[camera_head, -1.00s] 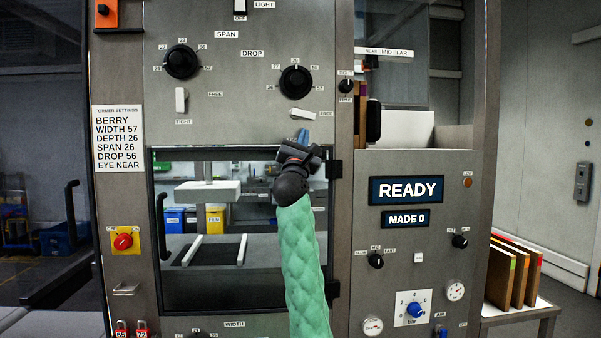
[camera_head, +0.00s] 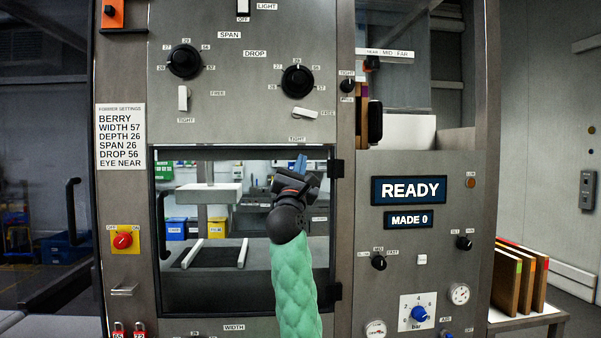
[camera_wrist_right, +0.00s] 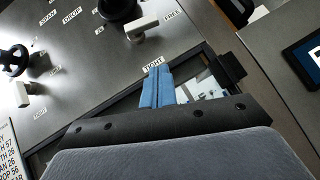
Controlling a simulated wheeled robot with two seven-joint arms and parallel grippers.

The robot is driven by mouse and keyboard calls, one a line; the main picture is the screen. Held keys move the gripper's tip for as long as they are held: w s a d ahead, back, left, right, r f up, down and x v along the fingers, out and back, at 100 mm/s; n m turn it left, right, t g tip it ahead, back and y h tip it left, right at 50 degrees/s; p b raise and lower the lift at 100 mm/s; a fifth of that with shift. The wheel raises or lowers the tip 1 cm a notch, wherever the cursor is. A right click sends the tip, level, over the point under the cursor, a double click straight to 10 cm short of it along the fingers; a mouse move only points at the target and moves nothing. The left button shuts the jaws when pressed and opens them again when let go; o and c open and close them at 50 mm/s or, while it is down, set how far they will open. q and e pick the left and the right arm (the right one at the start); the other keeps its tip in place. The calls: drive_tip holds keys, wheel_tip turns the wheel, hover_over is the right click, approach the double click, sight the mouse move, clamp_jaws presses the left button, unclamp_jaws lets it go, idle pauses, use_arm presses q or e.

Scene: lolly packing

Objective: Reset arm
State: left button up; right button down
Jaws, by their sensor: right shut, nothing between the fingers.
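My right gripper (camera_head: 300,163) is in front of the upper right part of the machine's window opening, its arm in a green quilted sleeve. Its blue fingers are shut with nothing between them and point up toward the panel. In the right wrist view the blue fingers (camera_wrist_right: 157,86) are together, just below the TIGHT label (camera_wrist_right: 154,64). The drop dial's lever (camera_head: 305,113) is above the gripper, tilted toward FREE and apart from it. My left gripper is not in view.
The machine front carries the span dial (camera_head: 184,61), the drop dial (camera_head: 297,81) and a READY display (camera_head: 408,190). A settings sheet (camera_head: 120,137) is at the left. Brown boards (camera_head: 521,280) stand on a side table at the right. The window frame is close around the gripper.

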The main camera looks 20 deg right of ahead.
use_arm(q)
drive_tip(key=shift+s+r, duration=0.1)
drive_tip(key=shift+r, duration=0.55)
use_arm(e)
drive_tip(key=shift+s+a+f, duration=0.15)
drive_tip(key=shift+s+f, duration=0.1)
drive_tip(key=shift+f, duration=0.05)
drive_tip(key=shift+n, duration=0.3)
